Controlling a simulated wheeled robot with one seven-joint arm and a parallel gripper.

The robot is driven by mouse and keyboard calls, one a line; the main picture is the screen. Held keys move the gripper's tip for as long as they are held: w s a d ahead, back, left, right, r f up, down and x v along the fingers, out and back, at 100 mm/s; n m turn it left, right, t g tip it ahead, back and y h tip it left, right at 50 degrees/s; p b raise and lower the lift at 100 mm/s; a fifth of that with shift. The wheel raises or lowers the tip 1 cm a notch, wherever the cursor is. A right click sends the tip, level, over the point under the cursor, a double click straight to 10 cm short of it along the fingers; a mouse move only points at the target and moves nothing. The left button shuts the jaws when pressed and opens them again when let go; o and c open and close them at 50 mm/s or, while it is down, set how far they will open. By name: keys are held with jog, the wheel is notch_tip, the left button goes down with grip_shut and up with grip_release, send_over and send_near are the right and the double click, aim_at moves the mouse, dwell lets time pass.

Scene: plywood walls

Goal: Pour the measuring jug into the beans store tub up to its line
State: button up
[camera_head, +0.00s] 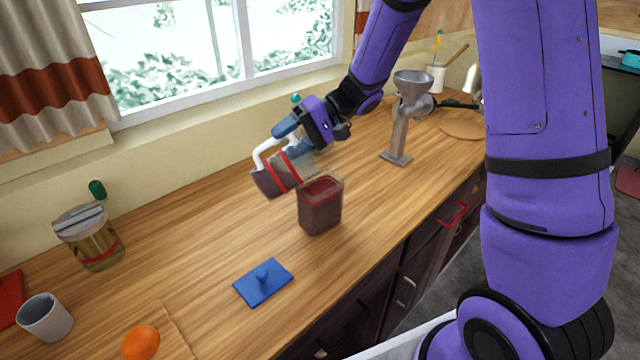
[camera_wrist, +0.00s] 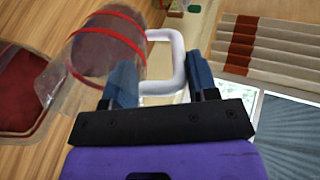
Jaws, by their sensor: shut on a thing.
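The measuring jug (camera_head: 272,181) is clear with red bands, a white handle and dark red beans inside. My gripper (camera_head: 288,132) is shut on the handle, which also shows between the fingers in the wrist view (camera_wrist: 160,88). The jug is tilted well over, with its clear mouth end toward the beans store tub (camera_head: 320,212), above its left rim. No falling stream can be made out. The tub stands upright and open on the counter, holding dark red beans. A red line shows near its top, and the beans look close to it; the exact level is unclear.
A blue lid (camera_head: 263,283) with a knob lies in front of the tub. A lidded jar (camera_head: 90,240), a grey cup (camera_head: 45,318) and an orange (camera_head: 140,342) are at left. A metal grinder (camera_head: 405,115) stands behind right.

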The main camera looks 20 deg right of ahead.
jog(key=shift+d+r+y+p, duration=0.3)
jog(key=shift+d+r+y, duration=0.05)
jog(key=shift+d+y, duration=0.3)
jog(key=shift+d+r+y+p, duration=0.25)
jog(key=shift+d+r+y, duration=0.05)
jog(key=shift+d+y, duration=0.3)
dwell(2.6)
jog(key=shift+d+r+y, duration=0.15)
jog(key=shift+d+y, duration=0.4)
jog(key=shift+y, duration=0.1)
jog(key=shift+d+r+y, duration=0.15)
jog(key=shift+d+y, duration=0.4)
jog(key=shift+y, duration=0.05)
dwell(2.6)
